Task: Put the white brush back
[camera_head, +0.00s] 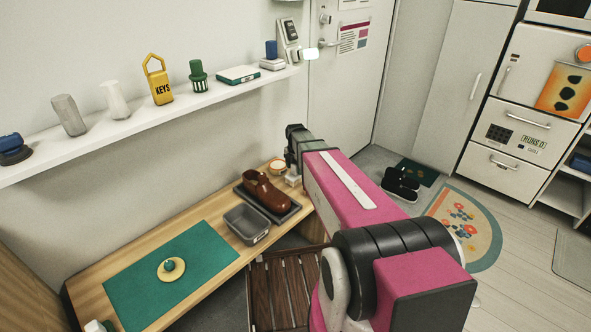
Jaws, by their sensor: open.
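My gripper (293,179) is at the end of my pink and grey arm, pointing down over the far right end of the wooden bench (88,291). It is small and partly hidden by the arm. A small pale shape shows at its tip; I cannot tell whether this is a finger or the white brush. No other thing is clearly a white brush. A white and green item (97,326) is cut off at the bottom left edge. A brown shoe (264,190) on a dark tray (290,212) and a small round tub (277,167) are beside the gripper.
A grey bin (246,224) and a green mat (205,249) with a yellow dish (162,275) are on the bench. The wall shelf (150,122) above holds several items, including a yellow KEYS holder (160,87). A slatted wooden piece (284,290) stands in front.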

